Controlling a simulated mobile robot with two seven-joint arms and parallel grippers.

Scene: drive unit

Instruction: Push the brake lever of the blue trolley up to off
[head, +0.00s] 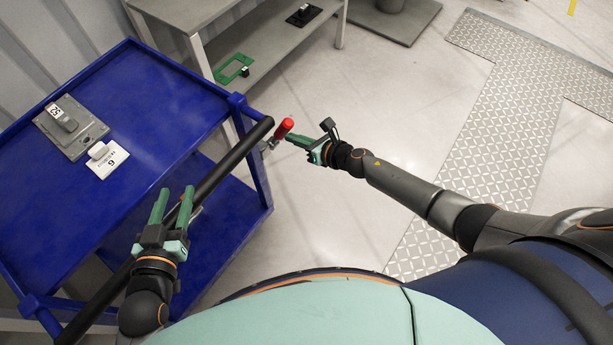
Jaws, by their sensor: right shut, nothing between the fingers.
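The blue trolley (150,103) stands at the left, with a black push bar (221,168) along its near side. The brake lever has a red grip (284,128) and sits by the far end of the bar, with the grip angled up to the right. My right gripper (290,139) is shut, with its green fingertips right beside the red grip; I cannot tell whether they touch it. My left gripper (174,205) is open and empty, its two green fingers apart, at the bar above the trolley's near side.
On the trolley top lie a grey device (70,128) and a white labelled piece (107,158). A grey bench (262,50) behind holds a green frame (233,68) and a black item (304,15). The floor right of the trolley is clear.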

